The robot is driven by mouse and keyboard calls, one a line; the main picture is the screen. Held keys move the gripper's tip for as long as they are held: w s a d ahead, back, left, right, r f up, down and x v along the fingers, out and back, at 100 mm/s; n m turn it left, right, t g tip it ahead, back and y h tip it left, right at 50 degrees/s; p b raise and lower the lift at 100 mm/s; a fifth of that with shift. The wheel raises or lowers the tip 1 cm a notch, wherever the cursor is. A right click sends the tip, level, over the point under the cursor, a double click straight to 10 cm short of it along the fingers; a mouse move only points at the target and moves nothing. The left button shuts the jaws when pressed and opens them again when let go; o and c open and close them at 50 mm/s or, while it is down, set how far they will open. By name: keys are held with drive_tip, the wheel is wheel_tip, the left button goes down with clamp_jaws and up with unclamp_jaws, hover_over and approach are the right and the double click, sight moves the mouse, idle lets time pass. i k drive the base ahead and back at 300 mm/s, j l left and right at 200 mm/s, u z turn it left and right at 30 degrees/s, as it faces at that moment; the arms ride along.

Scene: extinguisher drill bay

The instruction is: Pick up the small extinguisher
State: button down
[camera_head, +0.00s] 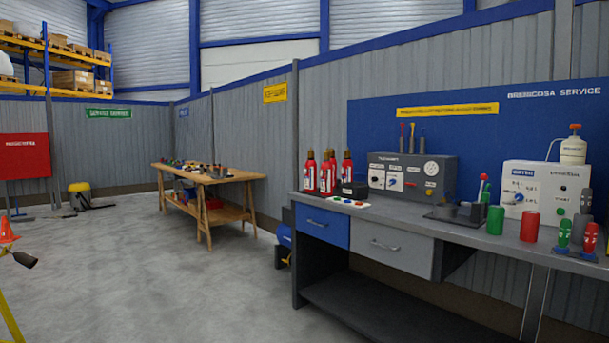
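Several small red extinguisher-like bottles with dark and gold tops stand upright in a group at the left end of the grey workbench (465,230). The front ones are a left bottle (310,175) and a bottle beside it (325,177). Another red bottle (347,168) stands behind to the right, partly hidden by a small black box (352,190). I cannot tell which is the small extinguisher. A small red bottle-like item (590,240) and a green one (564,236) stand at the bench's right end. My gripper is not in view.
The bench also holds a dark control panel (440,175), a white control box (540,185), a green cylinder (495,220) and a red cylinder (529,226). A wooden table (235,176) stands farther back.

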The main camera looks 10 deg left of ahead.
sight(310, 170)
drive_tip(key=u, duration=0.45)
drive_tip(key=i+j+z, duration=0.1)
drive_tip(key=i+j, duration=0.15)
drive_tip(key=i, duration=0.25)
drive_tip(key=i+j+z, duration=0.1)
drive_tip(key=i+j, duration=0.2)
drive_tip(key=i, duration=0.2)
